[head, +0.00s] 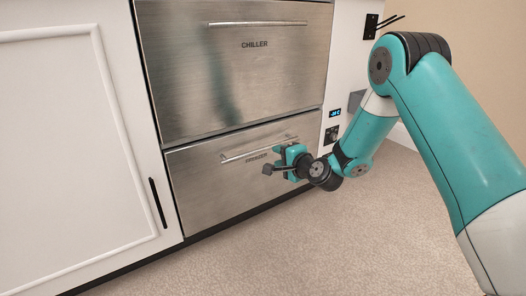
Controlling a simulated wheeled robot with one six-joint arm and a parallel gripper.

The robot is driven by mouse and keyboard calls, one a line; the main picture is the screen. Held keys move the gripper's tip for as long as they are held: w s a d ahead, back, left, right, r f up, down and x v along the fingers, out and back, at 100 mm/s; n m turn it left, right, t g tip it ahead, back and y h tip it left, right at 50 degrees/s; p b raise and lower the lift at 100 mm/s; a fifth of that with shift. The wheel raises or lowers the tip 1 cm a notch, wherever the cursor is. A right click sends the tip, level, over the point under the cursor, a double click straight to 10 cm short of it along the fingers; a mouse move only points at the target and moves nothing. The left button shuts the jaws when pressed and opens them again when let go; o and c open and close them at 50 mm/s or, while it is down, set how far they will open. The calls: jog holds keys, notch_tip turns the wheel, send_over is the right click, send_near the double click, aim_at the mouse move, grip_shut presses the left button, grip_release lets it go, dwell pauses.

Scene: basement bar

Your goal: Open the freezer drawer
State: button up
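The freezer drawer (205,190) is the lower steel drawer front, under the upper drawer marked CHILLER (254,44). Its label is partly hidden but seems to read FREEZER. The freezer drawer's bar handle (240,155) runs across near its top, with its right part partly behind my gripper. The drawer front looks flush with the cabinet, so it appears closed. My gripper (276,160) is in front of the right half of the freezer drawer, close to the handle. I cannot tell whether it touches the handle or whether its fingers are open.
A white cabinet door (75,150) with a black handle (157,203) stands to the left. A white panel with a small blue display (335,112) and a dark socket (331,135) is to the right. The carpet floor (330,240) in front is clear.

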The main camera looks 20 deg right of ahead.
aim_at(264, 150)
jog(key=shift+b+x, duration=1.7)
jog(key=shift+x, duration=3.15)
grip_shut()
